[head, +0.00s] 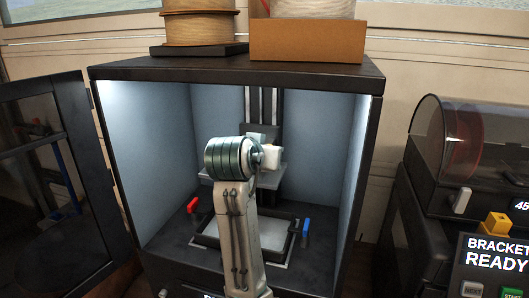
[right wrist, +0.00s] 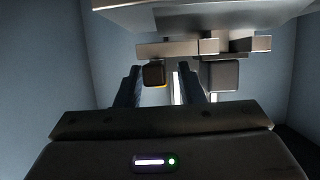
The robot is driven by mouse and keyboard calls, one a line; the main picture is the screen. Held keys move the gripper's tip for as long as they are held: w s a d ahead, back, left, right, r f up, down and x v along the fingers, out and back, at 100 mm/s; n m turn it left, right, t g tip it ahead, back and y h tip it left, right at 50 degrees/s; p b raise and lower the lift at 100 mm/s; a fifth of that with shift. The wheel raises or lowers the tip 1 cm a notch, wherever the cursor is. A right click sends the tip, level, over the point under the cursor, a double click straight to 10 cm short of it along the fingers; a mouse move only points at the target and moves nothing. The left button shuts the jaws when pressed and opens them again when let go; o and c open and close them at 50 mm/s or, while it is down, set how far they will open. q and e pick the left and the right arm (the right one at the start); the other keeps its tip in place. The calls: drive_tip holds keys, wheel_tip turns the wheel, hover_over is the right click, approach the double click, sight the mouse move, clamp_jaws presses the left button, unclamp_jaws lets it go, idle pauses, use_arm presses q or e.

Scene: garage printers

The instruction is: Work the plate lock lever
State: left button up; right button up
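The open printer chamber (head: 150,155) holds a build plate (head: 215,236) in a pale frame low inside. A small red lever (head: 193,205) stands at the plate's left side and a blue lever (head: 306,226) at its right side. Which of them is the plate lock lever I cannot tell. My right arm reaches into the chamber in front of the plate and covers its middle. My right gripper's two dark fingers (right wrist: 160,88) stand apart with nothing seen held between them. In the head view its fingers are hidden behind the wrist. My left gripper is not in view.
In the right wrist view, dark and pale blocks (right wrist: 224,75) hang close ahead above the fingers. The chamber's dark door (head: 88,170) is open at left. Spools (head: 198,28) and an orange box (head: 308,40) sit on top. Another machine (head: 465,160) stands at right.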

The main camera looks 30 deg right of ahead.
clamp_jaws()
drive_tip(key=shift+g, duration=0.4)
drive_tip(key=m+g+h, duration=0.1)
drive_tip(key=m+g, duration=0.1)
drive_tip(key=shift+d+m+h, duration=0.1)
drive_tip(key=shift+m+h, duration=0.2)
drive_tip(key=shift+m, duration=0.1)
drive_tip(key=shift+s+d+m+g+h, duration=0.1)
drive_tip(key=shift+m+g+h, duration=0.15)
drive_tip(key=shift+m+g, duration=0.6)
drive_tip(key=shift+s+a+m+g+h, duration=0.1)
drive_tip(key=shift+s+m+g+h, duration=0.1)
drive_tip(key=shift+m+g, duration=0.6)
drive_tip(key=shift+s+d+m+g+h, duration=0.1)
drive_tip(key=shift+m+g+h, duration=0.15)
drive_tip(key=shift+m+g, duration=0.55)
drive_tip(key=shift+g, duration=0.45)
